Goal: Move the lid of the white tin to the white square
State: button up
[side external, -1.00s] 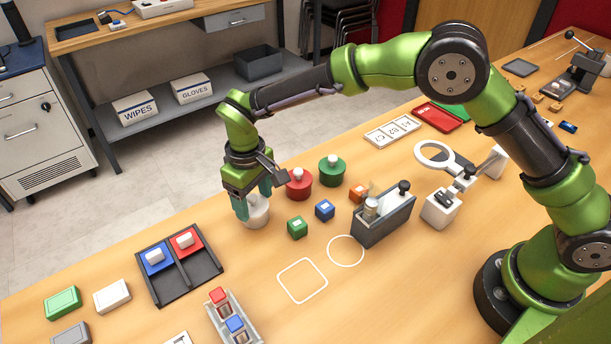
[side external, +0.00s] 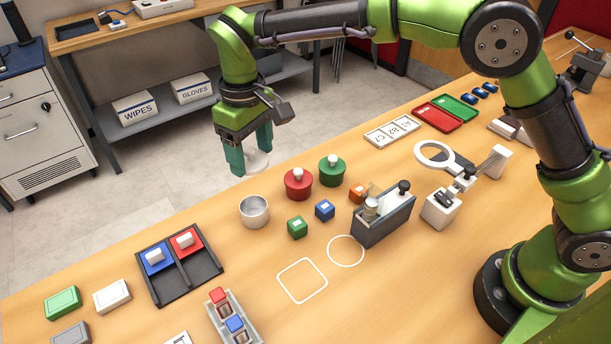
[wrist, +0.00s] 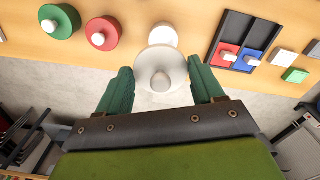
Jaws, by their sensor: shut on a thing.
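The white tin (side external: 254,214) stands open on the table, and I can see into it from above. Its white lid (side external: 257,163) is held between the fingers of my gripper (side external: 250,155), in the air above and slightly behind the tin. In the wrist view the lid (wrist: 160,71) with its round knob sits between my two green fingers (wrist: 163,82), and part of the tin (wrist: 163,35) shows beyond it. The white square (side external: 302,281) is a rounded outline on the table, in front and to the right of the tin, and is empty.
A red tin (side external: 298,186) and a green tin (side external: 332,172) stand right of the white tin. Green (side external: 297,228) and blue (side external: 325,210) cubes lie near the square. A white circle outline (side external: 346,251) and a grey block (side external: 384,220) are to its right, a black tray (side external: 179,276) to its left.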

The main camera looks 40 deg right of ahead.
jog(key=s+d+f+n, duration=0.3)
jog(key=s+n, duration=0.2)
jog(key=s, duration=0.4)
jog(key=s+d+f+n, duration=0.3)
jog(key=s+d+n, duration=0.1)
jog(key=s, duration=0.5)
jog(key=s+d+f+n, duration=0.3)
jog(key=s+n, duration=0.3)
jog(key=s, duration=0.4)
jog(key=shift+d+f, duration=0.25)
jog(key=shift+f, duration=0.35)
jog(key=shift+d+f+n, duration=0.1)
jog(key=shift+f+n, duration=0.15)
jog(key=shift+n, duration=0.35)
jog(key=shift+w+a, duration=0.2)
jog(key=shift+a, duration=0.05)
send_over(304, 278)
jog(key=shift+s+d+f+n, duration=0.25)
jog(key=shift+s+f+n, duration=0.1)
jog(key=shift+f, duration=0.35)
jog(key=shift+w+a+f, duration=0.15)
jog(key=shift+w+f, duration=0.05)
jog(key=shift+f, duration=0.7)
jog(key=shift+w+a+f, duration=0.15)
jog(key=shift+f, duration=0.75)
